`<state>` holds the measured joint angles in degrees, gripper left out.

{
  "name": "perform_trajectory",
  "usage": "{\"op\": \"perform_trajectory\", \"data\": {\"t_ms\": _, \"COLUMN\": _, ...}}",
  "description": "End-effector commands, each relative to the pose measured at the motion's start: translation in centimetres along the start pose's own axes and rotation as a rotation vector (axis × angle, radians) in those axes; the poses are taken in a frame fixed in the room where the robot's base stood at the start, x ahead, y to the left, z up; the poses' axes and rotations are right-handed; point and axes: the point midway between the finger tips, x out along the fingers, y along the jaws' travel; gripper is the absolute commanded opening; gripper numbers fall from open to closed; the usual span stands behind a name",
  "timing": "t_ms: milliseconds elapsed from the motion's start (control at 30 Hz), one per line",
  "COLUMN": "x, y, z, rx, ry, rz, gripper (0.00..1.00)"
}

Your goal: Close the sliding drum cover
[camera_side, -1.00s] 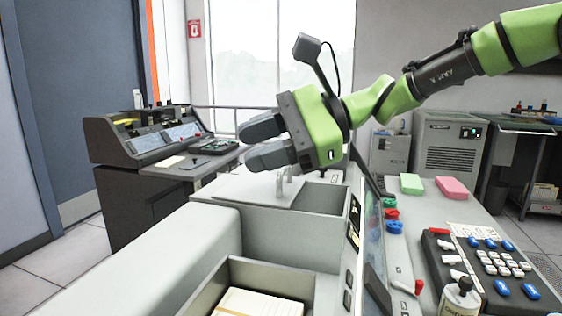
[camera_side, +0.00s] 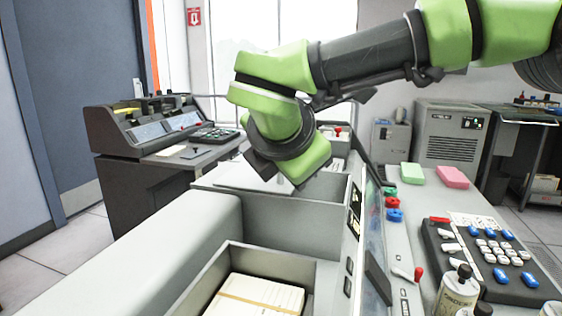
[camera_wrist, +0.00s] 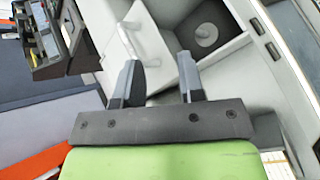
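A pale flat panel, which looks like the sliding drum cover (camera_wrist: 152,42), lies below my gripper in the wrist view, with a small pale handle on it. In the side view the panel (camera_side: 232,176) shows partly at the back of the machine, behind my wrist. My gripper (camera_wrist: 158,60) has its two dark fingers apart, with the panel's edge seen between them. I cannot tell whether they touch it. The fingertips are hidden in the side view.
An open bin with a banded stack of cards (camera_side: 255,296) is at the front. A control panel with a keypad (camera_side: 490,255), coloured knobs and bottles stands at the right. Pink (camera_side: 452,177) and green blocks lie behind it. A dark console (camera_side: 160,135) stands at the back left.

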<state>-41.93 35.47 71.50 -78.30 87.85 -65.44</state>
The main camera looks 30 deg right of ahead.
Motion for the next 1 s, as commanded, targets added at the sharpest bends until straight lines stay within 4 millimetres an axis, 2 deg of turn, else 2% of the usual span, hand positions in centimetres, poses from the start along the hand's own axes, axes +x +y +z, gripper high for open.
{"op": "perform_trajectory", "data": {"t_ms": 100, "x": -0.6, "y": 1.5, "z": 0.3, "rx": -0.203, "ry": -0.211, "rz": 0.092, "gripper": 0.36}}
{"op": "perform_trajectory", "data": {"t_ms": 300, "x": -3.0, "y": 3.7, "z": 0.6, "rx": -0.419, "ry": -0.53, "rz": 0.204, "gripper": 0.36}}
{"op": "perform_trajectory", "data": {"t_ms": 433, "x": -4.1, "y": 4.3, "z": 0.5, "rx": -0.468, "ry": -0.633, "rz": 0.237, "gripper": 0.36}}
{"op": "perform_trajectory", "data": {"t_ms": 533, "x": -4.2, "y": 4.3, "z": 0.3, "rx": -0.48, "ry": -0.66, "rz": 0.243, "gripper": 0.36}}
{"op": "perform_trajectory", "data": {"t_ms": 667, "x": -3.3, "y": 3.6, "z": -0.5, "rx": -0.485, "ry": -0.664, "rz": 0.243, "gripper": 0.36}}
{"op": "perform_trajectory", "data": {"t_ms": 933, "x": 0.2, "y": 0.8, "z": -3.7, "rx": -0.486, "ry": -0.663, "rz": 0.243, "gripper": 0.36}}
{"op": "perform_trajectory", "data": {"t_ms": 1000, "x": 1.3, "y": 1.4, "z": -2.6, "rx": -0.478, "ry": -0.664, "rz": 0.239, "gripper": 0.36}}
